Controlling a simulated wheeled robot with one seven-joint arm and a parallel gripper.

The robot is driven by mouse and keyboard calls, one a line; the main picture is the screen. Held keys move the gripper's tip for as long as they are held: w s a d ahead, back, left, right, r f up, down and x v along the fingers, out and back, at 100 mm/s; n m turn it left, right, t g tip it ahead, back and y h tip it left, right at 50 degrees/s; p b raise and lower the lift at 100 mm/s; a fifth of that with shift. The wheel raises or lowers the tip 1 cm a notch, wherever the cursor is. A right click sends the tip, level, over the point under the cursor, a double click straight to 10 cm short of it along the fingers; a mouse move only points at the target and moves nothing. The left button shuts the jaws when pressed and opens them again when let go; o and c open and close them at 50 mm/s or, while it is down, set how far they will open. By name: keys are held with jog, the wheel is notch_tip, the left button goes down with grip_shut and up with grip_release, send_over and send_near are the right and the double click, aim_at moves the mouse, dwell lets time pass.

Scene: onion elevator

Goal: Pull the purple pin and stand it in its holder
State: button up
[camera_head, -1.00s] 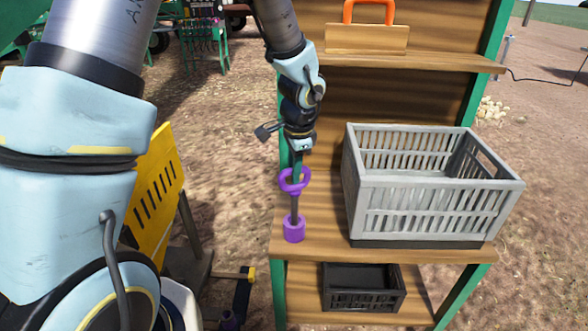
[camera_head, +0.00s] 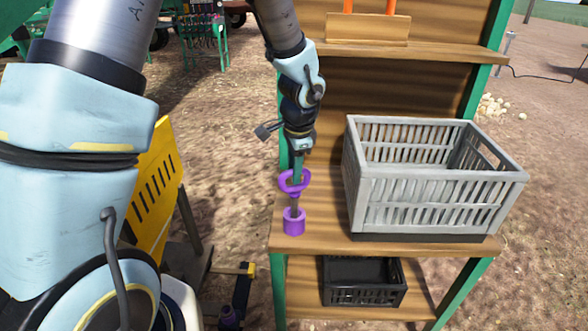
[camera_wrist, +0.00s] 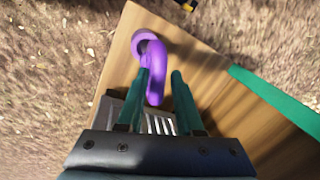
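The purple pin (camera_head: 294,181) has a ring on top and a dark shaft that stands in or just above the purple holder (camera_head: 293,222). The holder is a short cup on the shelf's left front corner. I cannot see how deep the shaft goes. My gripper (camera_head: 297,172) points down at the ring from above. In the wrist view, the purple ring (camera_wrist: 155,85) lies between the green fingers (camera_wrist: 162,78), near the left finger, with a small gap to the right one. The fingers look open around it.
A grey slatted crate (camera_head: 430,190) stands right of the pin on the wooden shelf (camera_head: 320,238). A black crate (camera_head: 363,282) sits on the lower shelf. A yellow slotted panel (camera_head: 155,185) stands left, past open ground.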

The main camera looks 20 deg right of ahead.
jog(key=o, duration=0.3)
notch_tip(320, 180, up, 11)
jog(key=s+b, duration=0.1)
jog(key=s, duration=0.1)
jog(key=s+a+f+n, duration=0.1)
jog(key=a+f+n, duration=0.1)
jog(key=a+n, duration=0.6)
jog(key=s+a+f+n, duration=0.1)
jog(key=a+n, duration=0.8)
jog(key=a, duration=1.3)
jog(key=shift+f+g, duration=0.3)
jog(key=shift+f, duration=0.35)
